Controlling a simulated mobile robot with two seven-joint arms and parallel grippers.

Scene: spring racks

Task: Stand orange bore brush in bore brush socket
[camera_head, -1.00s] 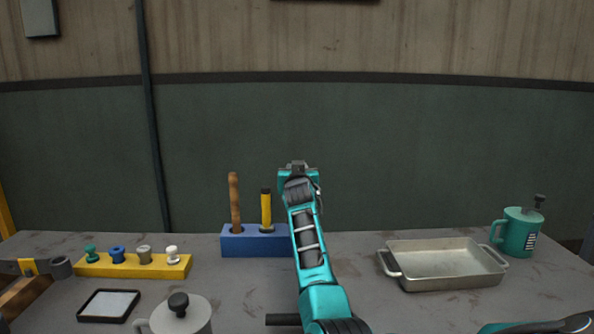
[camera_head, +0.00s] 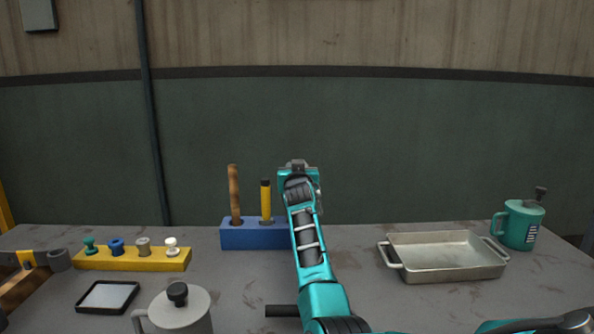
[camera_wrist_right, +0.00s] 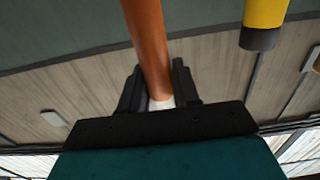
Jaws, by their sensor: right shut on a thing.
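My right gripper (camera_wrist_right: 157,80) is shut on the orange bore brush (camera_wrist_right: 146,38) in the right wrist view. The orange shaft runs between the two dark fingers, with a white part at the grip. In the head view my right arm reaches over the table to the right part of the blue rack (camera_head: 252,238). It hides that end of the rack and whatever socket is there, and the brush cannot be made out in that view. My left gripper is not in view.
A brown wooden handle (camera_head: 234,192) and a yellow, black-tipped tool (camera_head: 266,200) stand in the rack, left of my arm. The yellow one also shows in the wrist view (camera_wrist_right: 264,14). A yellow peg block (camera_head: 130,261), grey pot (camera_head: 182,310), metal tray (camera_head: 442,276) and teal can (camera_head: 522,225) surround.

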